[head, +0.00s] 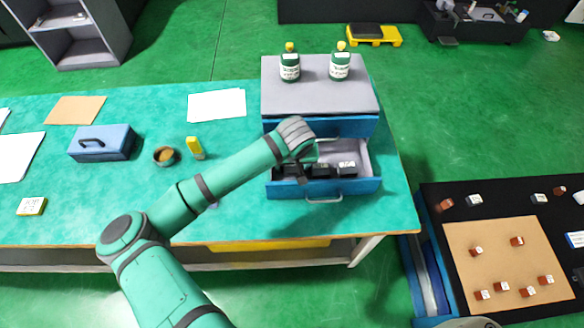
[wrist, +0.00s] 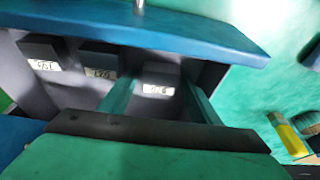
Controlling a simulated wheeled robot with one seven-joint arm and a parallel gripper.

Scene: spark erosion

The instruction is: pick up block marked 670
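Several small dark blocks with white labels stand in the open drawer; in the head view two show right of my gripper, a middle block (head: 320,171) and a right block (head: 347,169). The wrist view shows a left block (wrist: 42,58), a middle block (wrist: 101,62) and a right block (wrist: 160,80). The labels are blurred and look upside down there, so I cannot tell surely which reads 670. My gripper (head: 304,172) is over the drawer's left part. In the wrist view my gripper (wrist: 160,92) is open, its green fingers either side of the right block. Contact cannot be told.
The open drawer (head: 324,188) belongs to a grey-topped cabinet (head: 320,95) bearing two green bottles (head: 290,66) (head: 340,64). A blue toolbox (head: 101,143), a round dark container (head: 165,156) and a yellow bottle (head: 195,147) stand left on the green table (head: 240,215).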

